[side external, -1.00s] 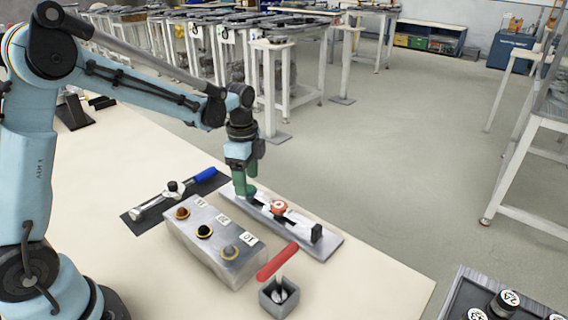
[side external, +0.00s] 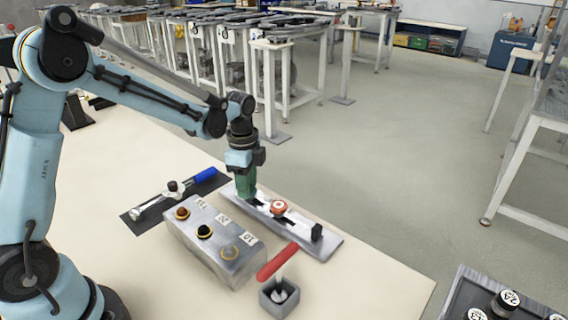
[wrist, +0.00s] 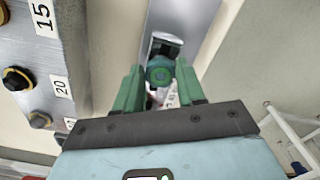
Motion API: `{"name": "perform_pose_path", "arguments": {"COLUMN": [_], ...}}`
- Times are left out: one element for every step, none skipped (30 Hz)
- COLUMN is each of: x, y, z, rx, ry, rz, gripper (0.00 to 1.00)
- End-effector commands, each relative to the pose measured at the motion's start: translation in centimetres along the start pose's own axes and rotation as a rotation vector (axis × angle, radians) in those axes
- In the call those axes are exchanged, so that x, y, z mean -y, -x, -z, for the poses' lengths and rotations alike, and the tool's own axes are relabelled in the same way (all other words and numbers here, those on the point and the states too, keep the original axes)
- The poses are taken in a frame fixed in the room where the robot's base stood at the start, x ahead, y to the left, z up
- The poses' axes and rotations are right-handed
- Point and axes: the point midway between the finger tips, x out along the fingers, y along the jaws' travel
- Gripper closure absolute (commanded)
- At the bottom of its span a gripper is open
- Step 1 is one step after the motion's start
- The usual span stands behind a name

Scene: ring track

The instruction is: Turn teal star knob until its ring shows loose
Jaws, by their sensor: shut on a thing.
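The teal star knob (wrist: 158,76) shows in the wrist view between my green fingertips, at the end of a light metal plate. My gripper (wrist: 160,85) is shut on it, one finger on each side. A darker green band surrounds the knob's centre; I cannot tell what its ring shows. In the side view my gripper (side external: 246,196) points down at the left part of the plate (side external: 328,247), and its fingers hide the knob.
A red round knob (side external: 279,207) and a black block (side external: 317,232) stand farther along the plate. A grey box (side external: 205,249) with several knobs stands in front. A red-handled lever (side external: 276,263) rises from a small box.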

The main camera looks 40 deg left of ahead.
Motion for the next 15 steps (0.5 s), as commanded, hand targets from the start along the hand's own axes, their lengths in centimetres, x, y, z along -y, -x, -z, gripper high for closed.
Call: {"name": "perform_pose_path", "arguments": {"x": [-0.01, -0.01, -0.02, -0.02, -0.02, -0.03, -0.03, -0.04, -0.04, -0.05, -0.06, -0.07, -0.08, -0.09, -0.1], "y": [0.02, 0.02, 0.02, 0.02, 0.02, 0.02, 0.03, 0.03, 0.03, 0.03, 0.04, 0.04, 0.04, 0.04, 0.04], "z": [0.0, 0.0, 0.0, 0.0, 0.0, 0.01, 0.01, 0.01, 0.01, 0.02, 0.02, 0.02, 0.02, 0.03, 0.03], "rx": [0.0, 0.0, 0.0, 0.0, 0.0, 0.0, 0.001, 0.001, 0.001, 0.001, 0.001, 0.002, 0.002, 0.002, 0.002], "ry": [0.004, 0.007, 0.014, 0.02, 0.028, 0.041, 0.053, 0.066, 0.088, 0.105, 0.124, 0.153, 0.175, 0.199, 0.233], "rz": [0.0, 0.0, 0.0, -0.001, -0.001, -0.001, -0.001, -0.001, -0.001, -0.001, -0.001, -0.002, -0.002, -0.001, -0.001], "gripper": [0.91, 0.91, 0.91, 0.92, 0.92, 0.92, 0.92, 0.92, 0.92, 0.92, 0.92, 0.92, 0.92, 0.92, 0.92]}}
